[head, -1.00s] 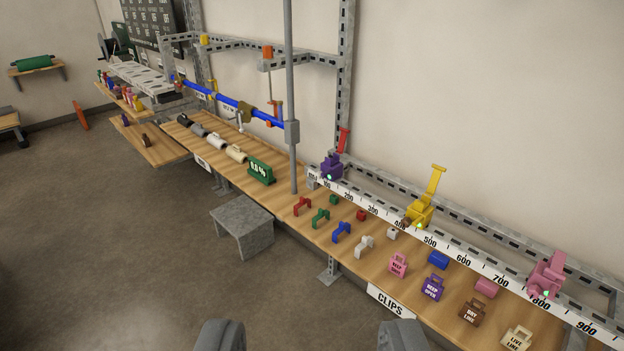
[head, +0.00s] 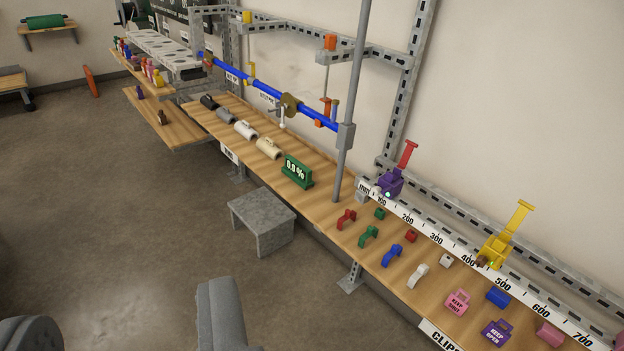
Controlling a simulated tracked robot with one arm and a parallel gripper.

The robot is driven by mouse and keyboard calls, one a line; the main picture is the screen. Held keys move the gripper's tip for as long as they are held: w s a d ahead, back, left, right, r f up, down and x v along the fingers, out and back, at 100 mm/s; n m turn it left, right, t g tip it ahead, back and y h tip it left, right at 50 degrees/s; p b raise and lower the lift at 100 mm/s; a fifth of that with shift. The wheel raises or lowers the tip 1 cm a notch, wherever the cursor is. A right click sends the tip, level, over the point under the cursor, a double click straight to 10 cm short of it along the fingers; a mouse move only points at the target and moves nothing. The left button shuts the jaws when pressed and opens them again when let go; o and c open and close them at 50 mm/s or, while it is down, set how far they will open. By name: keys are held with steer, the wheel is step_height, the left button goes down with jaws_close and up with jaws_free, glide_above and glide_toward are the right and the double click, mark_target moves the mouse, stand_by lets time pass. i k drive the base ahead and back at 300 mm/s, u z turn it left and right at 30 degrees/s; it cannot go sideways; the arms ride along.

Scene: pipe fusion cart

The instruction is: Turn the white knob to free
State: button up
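A small white handle (head: 282,121) hangs under a brass-coloured clamp (head: 289,104) on the blue pipe (head: 262,90); it looks like the white knob. It is small and far off, so its setting cannot be read. My gripper (head: 125,322) shows at the bottom left, with its two grey fingers wide apart and nothing between them. It is well in front of the bench, far from the white handle and touching nothing.
The wooden bench (head: 325,213) runs along the wall with several clips, tags and a green 0.8 % sign (head: 297,171). A grey upright post (head: 353,110) stands right of the handle. A grey stool (head: 262,218) is in front of the bench. The floor at left is clear.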

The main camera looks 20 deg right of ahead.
mark_target(376, 191)
steer(key=i, duration=0.95)
steer(key=z, duration=0.5)
